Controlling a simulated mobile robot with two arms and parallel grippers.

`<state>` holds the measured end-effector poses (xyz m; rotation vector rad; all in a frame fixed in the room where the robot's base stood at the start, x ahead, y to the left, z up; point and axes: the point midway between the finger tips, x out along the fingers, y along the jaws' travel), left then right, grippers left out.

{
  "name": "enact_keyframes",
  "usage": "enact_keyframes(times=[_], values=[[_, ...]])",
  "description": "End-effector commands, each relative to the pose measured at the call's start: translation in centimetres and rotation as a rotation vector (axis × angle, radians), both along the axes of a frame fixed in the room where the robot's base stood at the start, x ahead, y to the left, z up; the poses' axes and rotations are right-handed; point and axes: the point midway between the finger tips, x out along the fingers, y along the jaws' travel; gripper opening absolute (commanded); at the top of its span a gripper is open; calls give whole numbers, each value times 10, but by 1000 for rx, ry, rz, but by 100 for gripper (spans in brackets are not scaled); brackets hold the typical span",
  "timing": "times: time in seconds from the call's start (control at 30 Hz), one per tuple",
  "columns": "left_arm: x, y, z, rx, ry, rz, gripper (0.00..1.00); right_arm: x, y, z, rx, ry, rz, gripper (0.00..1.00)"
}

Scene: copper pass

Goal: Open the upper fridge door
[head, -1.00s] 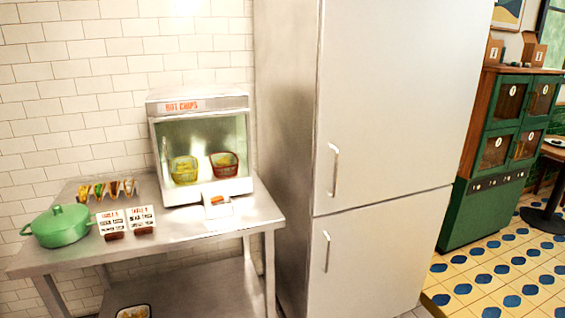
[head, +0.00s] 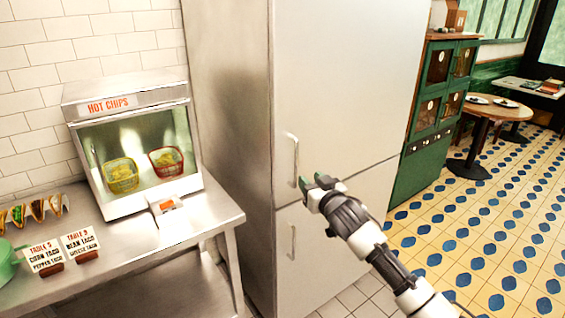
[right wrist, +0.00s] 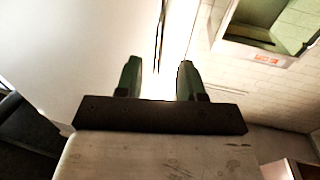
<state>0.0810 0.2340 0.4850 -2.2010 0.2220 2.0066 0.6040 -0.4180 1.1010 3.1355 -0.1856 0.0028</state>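The upper fridge door (head: 345,90) is pale, tall and shut. Its upright handle (head: 291,155) is on the door's left side. My right gripper (head: 312,181) is just right of the handle's lower end in the head view; I cannot tell whether it touches it. In the right wrist view its two green-tipped fingers (right wrist: 158,80) are apart, with no object clearly held between them. A thin dark upright line shows between and beyond the fingers there; I cannot tell if it is the handle or a door edge. My left gripper is not in view.
The lower fridge door (head: 335,230) is shut, with its own handle (head: 292,241). Left of the fridge, a steel table (head: 215,213) holds a hot chips warmer (head: 130,150) and taco signs. A green cabinet (head: 425,150) stands behind right. Tiled floor (head: 490,240) is open at right.

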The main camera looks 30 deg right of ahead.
Motion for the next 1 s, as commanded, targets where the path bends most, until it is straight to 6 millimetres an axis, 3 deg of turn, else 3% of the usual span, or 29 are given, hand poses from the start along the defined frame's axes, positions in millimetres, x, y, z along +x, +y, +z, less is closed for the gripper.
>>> enact_keyframes(times=[0.3,0.5,0.7,1.0], values=[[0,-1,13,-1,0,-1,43,55,-7,2,1,0,-2,39],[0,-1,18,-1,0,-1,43,81,-9,1,1,0,-1,39],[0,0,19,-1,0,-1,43,93,-11,0,0,1,0,39],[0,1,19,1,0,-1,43,96,-11,-1,-1,1,1,39]])
